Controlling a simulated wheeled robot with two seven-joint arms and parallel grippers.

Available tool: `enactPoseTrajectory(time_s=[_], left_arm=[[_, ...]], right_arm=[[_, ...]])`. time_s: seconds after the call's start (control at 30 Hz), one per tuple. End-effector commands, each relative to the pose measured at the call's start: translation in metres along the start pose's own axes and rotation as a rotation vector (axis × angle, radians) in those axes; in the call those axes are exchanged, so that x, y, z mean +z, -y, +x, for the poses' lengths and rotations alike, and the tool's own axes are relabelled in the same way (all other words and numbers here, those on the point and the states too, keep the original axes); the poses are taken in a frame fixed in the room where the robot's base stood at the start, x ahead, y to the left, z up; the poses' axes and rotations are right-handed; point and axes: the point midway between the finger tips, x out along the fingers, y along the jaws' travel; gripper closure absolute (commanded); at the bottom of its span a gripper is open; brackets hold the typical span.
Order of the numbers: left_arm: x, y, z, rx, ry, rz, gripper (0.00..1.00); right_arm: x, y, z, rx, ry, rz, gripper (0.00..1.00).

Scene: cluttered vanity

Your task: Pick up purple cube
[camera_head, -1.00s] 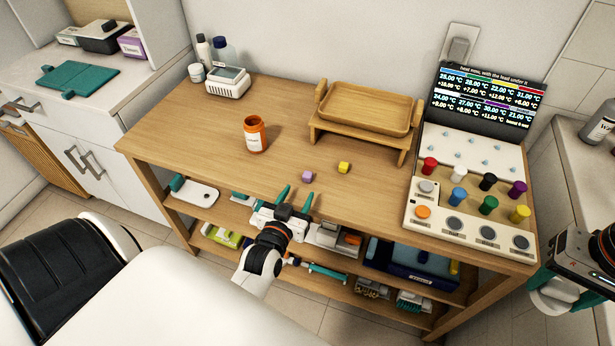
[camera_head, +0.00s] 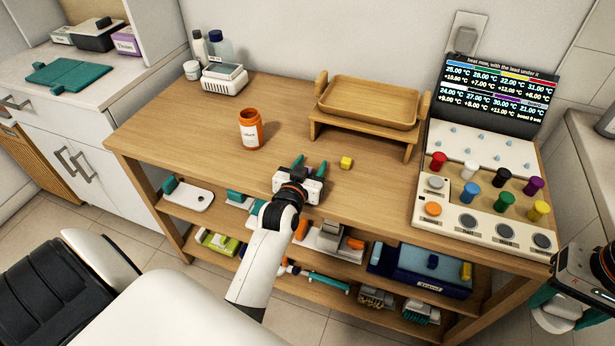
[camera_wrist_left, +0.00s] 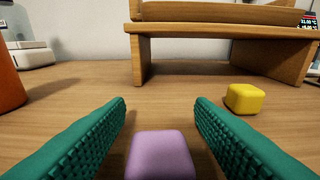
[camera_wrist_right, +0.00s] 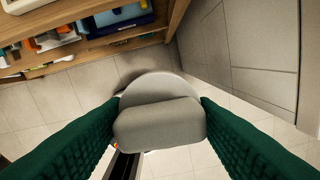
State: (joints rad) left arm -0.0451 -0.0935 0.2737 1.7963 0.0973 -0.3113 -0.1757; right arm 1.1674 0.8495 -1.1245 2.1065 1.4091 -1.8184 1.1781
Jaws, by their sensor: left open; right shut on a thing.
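The purple cube (camera_wrist_left: 160,157) sits on the wooden table, low in the left wrist view, between the spread teal fingers of my left gripper (camera_wrist_left: 160,108). Gaps show between it and both fingers. In the head view my left gripper (camera_head: 310,165) is over the table's front part, open, and mostly hides the cube. My right gripper (camera_wrist_right: 160,110) is shut on a pale grey rounded object (camera_wrist_right: 160,126), beyond the table's right end. I cannot tell what that object is.
A yellow cube (camera_head: 346,162) stands just right of my left gripper. An orange bottle (camera_head: 251,130) is to its left, and a wooden tray on a stand (camera_head: 370,103) behind. A panel with coloured knobs (camera_head: 470,222) fills the table's right end.

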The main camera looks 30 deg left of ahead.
Motion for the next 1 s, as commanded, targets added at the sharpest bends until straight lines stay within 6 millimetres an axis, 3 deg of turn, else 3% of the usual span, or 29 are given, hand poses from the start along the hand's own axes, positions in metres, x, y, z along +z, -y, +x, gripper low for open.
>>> enactPoseTrajectory(time_s=[0.17,0.4,0.47,0.77,1.0], left_arm=[[0.001,0.0,0.0,0.0,0.0,0.0,0.53],[0.001,0.0,-0.001,0.0,0.0,0.0,0.92],[0.001,0.0,-0.001,0.0,0.0,0.0,0.99],[0.002,0.0,-0.001,0.0,0.0,0.0,0.99],[0.017,0.0,-0.003,0.0,0.001,0.001,0.99]], right_arm=[[0.0,0.0,-0.001,0.0,0.0,0.0,0.79],[0.0,0.0,-0.001,0.0,0.0,0.0,0.79],[0.0,0.0,-0.001,0.0,0.0,0.0,0.79],[0.0,0.0,-0.003,0.0,0.0,0.0,0.79],[0.0,0.0,-0.019,0.0,0.0,0.0,0.79]])
